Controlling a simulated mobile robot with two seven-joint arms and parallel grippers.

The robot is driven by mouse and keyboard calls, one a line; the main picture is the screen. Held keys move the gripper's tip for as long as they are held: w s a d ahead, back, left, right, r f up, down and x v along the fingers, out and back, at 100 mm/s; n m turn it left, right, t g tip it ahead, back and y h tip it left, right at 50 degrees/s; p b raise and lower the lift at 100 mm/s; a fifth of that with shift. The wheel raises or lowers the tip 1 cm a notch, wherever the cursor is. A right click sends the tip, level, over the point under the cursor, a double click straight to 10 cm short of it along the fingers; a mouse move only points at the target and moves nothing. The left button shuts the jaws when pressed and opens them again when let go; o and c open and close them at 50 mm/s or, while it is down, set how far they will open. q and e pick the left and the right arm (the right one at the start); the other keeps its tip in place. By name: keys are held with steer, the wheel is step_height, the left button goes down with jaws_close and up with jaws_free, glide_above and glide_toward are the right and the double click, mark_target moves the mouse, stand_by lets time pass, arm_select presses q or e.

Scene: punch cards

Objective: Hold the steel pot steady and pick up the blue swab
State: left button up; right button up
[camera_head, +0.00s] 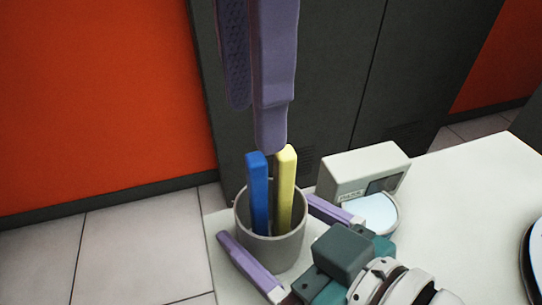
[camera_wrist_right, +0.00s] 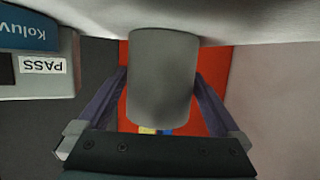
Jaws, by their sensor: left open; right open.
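The grey steel pot (camera_head: 271,249) stands upright near the table's left corner. The blue swab (camera_head: 257,195) and a yellow swab (camera_head: 286,190) stand in it, their tops above the rim. My right gripper (camera_head: 266,216) is open, with one purple finger on each side of the pot. The right wrist view shows the pot (camera_wrist_right: 162,75) between these fingers; whether they touch it I cannot tell. My left gripper (camera_head: 256,126) is open and empty, pointing down from above. In the picture its nearer fingertip is just above the swab tops; its other finger is farther left and higher.
A pale box (camera_head: 350,170) with a PASS label stands right of the pot, with a round pale disc (camera_head: 376,213) in front of it. A dark round-edged object (camera_head: 534,262) is cut off at the right edge. The white table (camera_head: 470,205) is bare between them.

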mark_target(258, 210)
steer(key=c, duration=1.4)
steer(key=shift+c, duration=0.2)
arm_select(q)
steer(key=shift+d+f, duration=0.1)
steer(key=shift+c, duration=1.4)
steer(key=shift+d+f+m, duration=0.1)
steer(key=shift+f+m, duration=0.05)
steer(key=shift+m, duration=0.25)
steer(key=shift+c, duration=0.2)
steer(key=shift+f+m, duration=0.25)
steer(key=shift+m, duration=0.05)
steer(key=f, duration=0.6)
steer(key=shift+w+a+f, duration=0.1)
steer(key=shift+a+f, duration=0.15)
steer(key=shift+f, duration=2.8)
